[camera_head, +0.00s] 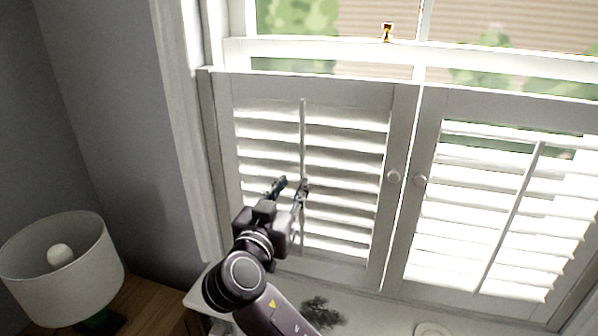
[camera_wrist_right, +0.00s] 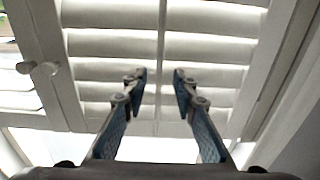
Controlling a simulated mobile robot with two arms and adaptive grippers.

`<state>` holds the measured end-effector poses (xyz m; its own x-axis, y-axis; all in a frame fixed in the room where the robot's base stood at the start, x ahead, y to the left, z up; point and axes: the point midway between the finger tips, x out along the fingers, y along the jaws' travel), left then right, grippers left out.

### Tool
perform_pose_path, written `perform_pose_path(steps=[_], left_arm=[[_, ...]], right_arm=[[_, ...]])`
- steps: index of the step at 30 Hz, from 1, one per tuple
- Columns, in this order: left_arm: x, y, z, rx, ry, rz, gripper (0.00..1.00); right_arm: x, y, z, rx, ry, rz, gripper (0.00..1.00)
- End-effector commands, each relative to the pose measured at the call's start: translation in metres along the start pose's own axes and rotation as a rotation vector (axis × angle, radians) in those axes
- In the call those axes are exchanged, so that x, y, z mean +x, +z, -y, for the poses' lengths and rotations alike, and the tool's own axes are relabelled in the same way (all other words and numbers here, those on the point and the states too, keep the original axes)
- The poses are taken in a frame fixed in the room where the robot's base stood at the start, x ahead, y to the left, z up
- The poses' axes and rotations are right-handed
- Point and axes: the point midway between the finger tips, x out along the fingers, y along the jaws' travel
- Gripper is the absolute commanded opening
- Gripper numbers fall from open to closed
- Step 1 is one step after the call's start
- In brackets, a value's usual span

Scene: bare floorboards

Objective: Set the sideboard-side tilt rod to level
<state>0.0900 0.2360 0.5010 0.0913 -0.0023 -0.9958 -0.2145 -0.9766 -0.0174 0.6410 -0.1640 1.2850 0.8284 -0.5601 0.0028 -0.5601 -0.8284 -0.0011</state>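The sideboard-side tilt rod (camera_head: 303,130) is a thin white upright bar on the front of the left shutter panel (camera_head: 340,92). This panel's white louvers (camera_head: 345,158) are tilted, with light on them. My right gripper (camera_head: 291,186) is open in front of the panel's lower half. In the right wrist view, the rod (camera_wrist_right: 161,50) runs down the middle, in line with the gap between the two blue-padded fingers (camera_wrist_right: 160,77). Neither finger clearly touches it, and I cannot tell whether it lies between the tips or just beyond. My left gripper is not in view.
A wooden sideboard (camera_head: 150,307) with a white-shaded lamp (camera_head: 62,275) stands at the lower left. The right shutter panel (camera_head: 428,130) has its own rod (camera_head: 512,215). Round knobs (camera_head: 393,177) sit near the middle stiles. The sill (camera_head: 370,318) lies below.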

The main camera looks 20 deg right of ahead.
Motion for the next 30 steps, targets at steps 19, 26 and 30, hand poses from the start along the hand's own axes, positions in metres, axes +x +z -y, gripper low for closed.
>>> perform_pose_path(steps=[19, 26, 30], left_arm=[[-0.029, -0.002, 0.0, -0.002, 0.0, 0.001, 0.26], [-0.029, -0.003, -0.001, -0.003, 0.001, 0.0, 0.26], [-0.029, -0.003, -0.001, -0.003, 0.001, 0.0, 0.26]], right_arm=[[0.056, 0.001, 0.0, 0.0, -0.001, 0.002, 0.26], [0.056, 0.001, -0.001, -0.001, 0.0, 0.003, 0.08], [0.056, 0.001, -0.001, -0.001, 0.0, 0.003, 0.0]])
